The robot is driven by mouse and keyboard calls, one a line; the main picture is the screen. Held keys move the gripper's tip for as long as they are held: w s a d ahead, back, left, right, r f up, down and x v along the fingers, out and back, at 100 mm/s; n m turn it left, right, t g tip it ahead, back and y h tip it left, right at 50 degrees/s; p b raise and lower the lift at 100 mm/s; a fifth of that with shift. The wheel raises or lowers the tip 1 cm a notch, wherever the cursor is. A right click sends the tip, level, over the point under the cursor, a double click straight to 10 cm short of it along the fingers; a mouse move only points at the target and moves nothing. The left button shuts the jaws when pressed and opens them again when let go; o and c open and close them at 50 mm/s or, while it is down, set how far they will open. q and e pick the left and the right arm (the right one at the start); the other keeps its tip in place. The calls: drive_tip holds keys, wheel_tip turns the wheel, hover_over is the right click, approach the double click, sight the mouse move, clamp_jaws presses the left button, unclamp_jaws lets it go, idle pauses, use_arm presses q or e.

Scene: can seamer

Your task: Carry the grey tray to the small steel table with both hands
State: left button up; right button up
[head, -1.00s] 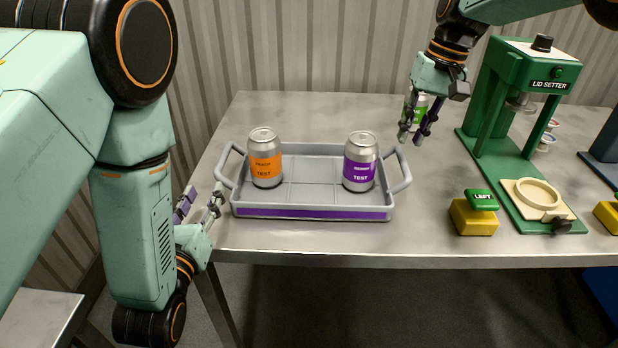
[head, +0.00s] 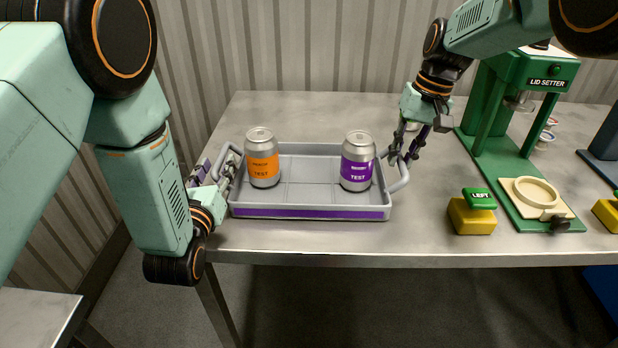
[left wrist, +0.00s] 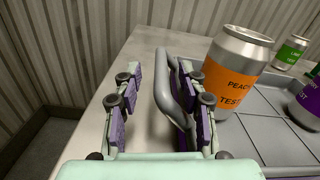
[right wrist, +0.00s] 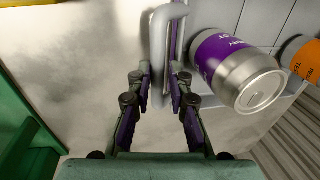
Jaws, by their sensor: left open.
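The grey tray (head: 300,204) with a purple front strip rests on the steel bench. It holds an orange-label can (head: 263,168) at left and a purple-label can (head: 357,172) at right. My left gripper (head: 212,170) is open at the tray's left handle; in the left wrist view that handle (left wrist: 168,85) lies between the fingers, nearer the right one. My right gripper (head: 408,158) is open at the right handle; in the right wrist view the handle (right wrist: 157,55) shows between its fingers, apparently untouched. A small steel table (head: 35,318) shows at lower left.
A green lid setter (head: 490,140) stands right of the tray, with a yellow block with a green LEFT button (head: 472,215) before it. A green-label can (left wrist: 290,52) stands behind the tray. Bench surface in front of the tray is clear.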

sight(220, 155)
use_arm(q)
drive_tip(key=shift+w+d, duration=0.15)
drive_tip(key=shift+w, duration=1.6)
use_arm(e)
drive_tip(key=shift+f, duration=1.15)
drive_tip(key=shift+a, duration=0.1)
use_arm(q)
drive_tip(key=shift+s, duration=0.1)
use_arm(e)
drive_tip(key=shift+r, duration=0.1)
use_arm(q)
drive_tip(key=shift+c, duration=0.2)
use_arm(e)
drive_tip(key=shift+c, duration=0.2)
use_arm(q)
drive_tip(key=c, duration=0.3)
use_arm(e)
drive_tip(key=c, duration=0.3)
use_arm(q)
clamp_jaws()
use_arm(e)
clamp_jaws()
